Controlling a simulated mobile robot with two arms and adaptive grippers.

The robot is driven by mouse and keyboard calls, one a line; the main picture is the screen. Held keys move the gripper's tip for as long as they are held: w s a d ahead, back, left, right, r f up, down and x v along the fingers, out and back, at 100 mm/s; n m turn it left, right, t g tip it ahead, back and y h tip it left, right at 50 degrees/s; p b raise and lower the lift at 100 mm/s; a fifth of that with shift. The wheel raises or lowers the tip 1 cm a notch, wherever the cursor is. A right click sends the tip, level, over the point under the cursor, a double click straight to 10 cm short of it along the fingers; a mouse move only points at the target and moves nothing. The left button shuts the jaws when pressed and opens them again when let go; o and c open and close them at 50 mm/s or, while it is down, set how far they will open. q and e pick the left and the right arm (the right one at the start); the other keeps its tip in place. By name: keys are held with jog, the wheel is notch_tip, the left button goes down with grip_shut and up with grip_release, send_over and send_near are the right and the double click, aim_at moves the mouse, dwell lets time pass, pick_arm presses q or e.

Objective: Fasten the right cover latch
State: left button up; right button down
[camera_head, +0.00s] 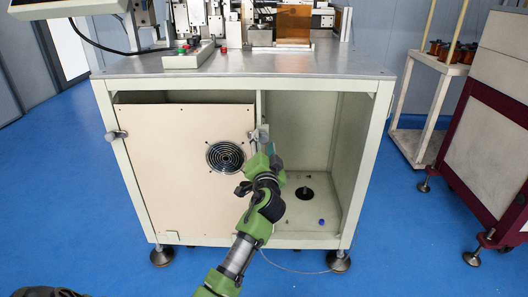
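The beige cover (160,165) with a round fan grille (225,157) stands over the left bay of the machine's cabinet. The right cover latch (259,135) is a small grey piece at the cover's upper right edge, by the middle post. A similar left latch (116,135) is at the cover's left edge. My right gripper is not in view.
The right bay is open, with a black round fitting (304,193) and a small blue cap (321,222) on its floor. The metal worktop (330,62) above carries the winder and a control box (188,55). A rack with copper spools (437,47) stands at right.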

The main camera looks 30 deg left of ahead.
pick_arm(q)
jog(key=v, duration=1.1)
jog(key=shift+s, duration=0.25)
jog(key=shift+d, duration=0.1)
